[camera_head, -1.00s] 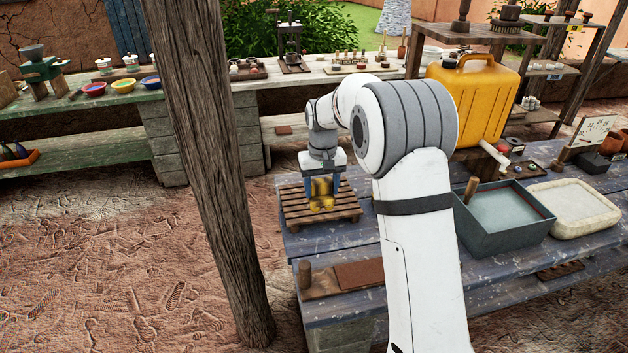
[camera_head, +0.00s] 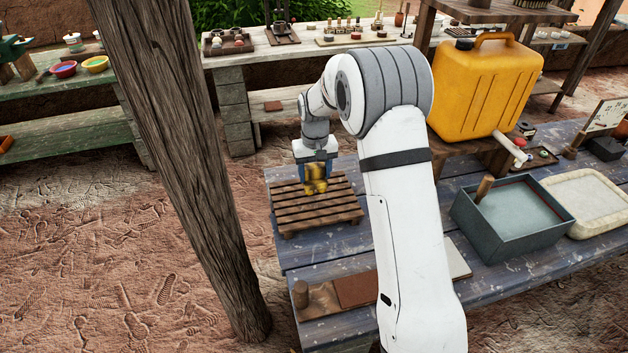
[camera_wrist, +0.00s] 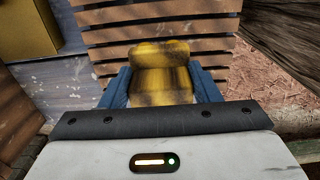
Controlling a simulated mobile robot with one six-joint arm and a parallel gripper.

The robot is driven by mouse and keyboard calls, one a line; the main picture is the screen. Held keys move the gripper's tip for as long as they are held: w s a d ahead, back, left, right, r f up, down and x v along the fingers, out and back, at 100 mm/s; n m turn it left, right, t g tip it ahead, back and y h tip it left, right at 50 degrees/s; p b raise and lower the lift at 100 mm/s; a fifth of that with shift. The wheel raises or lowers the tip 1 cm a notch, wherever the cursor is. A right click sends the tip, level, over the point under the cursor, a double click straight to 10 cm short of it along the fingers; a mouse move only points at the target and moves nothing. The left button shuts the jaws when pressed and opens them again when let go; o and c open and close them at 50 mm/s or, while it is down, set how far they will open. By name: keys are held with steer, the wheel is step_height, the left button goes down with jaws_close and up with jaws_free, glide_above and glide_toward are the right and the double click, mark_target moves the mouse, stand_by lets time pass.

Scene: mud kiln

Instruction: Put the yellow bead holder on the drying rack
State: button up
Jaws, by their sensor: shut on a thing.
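The yellow bead holder (camera_head: 316,184) is a small yellow piece with dark patches. My gripper (camera_head: 315,178) points down and is shut on it. In the wrist view the holder (camera_wrist: 161,75) sits between the two blue fingers of my gripper (camera_wrist: 161,90). The drying rack (camera_head: 318,212) is a low wooden slatted rack on the blue table, and its slats (camera_wrist: 140,18) show behind the holder in the wrist view. The holder is over the rack's far part. I cannot tell whether it touches the slats.
A blue-grey bin (camera_head: 510,217) and a pale tray (camera_head: 588,200) stand on the blue table (camera_head: 335,255) at right. A yellow jerrycan (camera_head: 485,88) stands behind them. A wooden post (camera_head: 190,170) rises left of the table. The rack's near slats are bare.

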mark_target(315, 180)
step_height(315, 180, down, 4)
steer(key=shift+r+p, duration=0.15)
steer(key=shift+p, duration=0.2)
steer(key=shift+s, duration=0.1)
steer(key=o, duration=1.2)
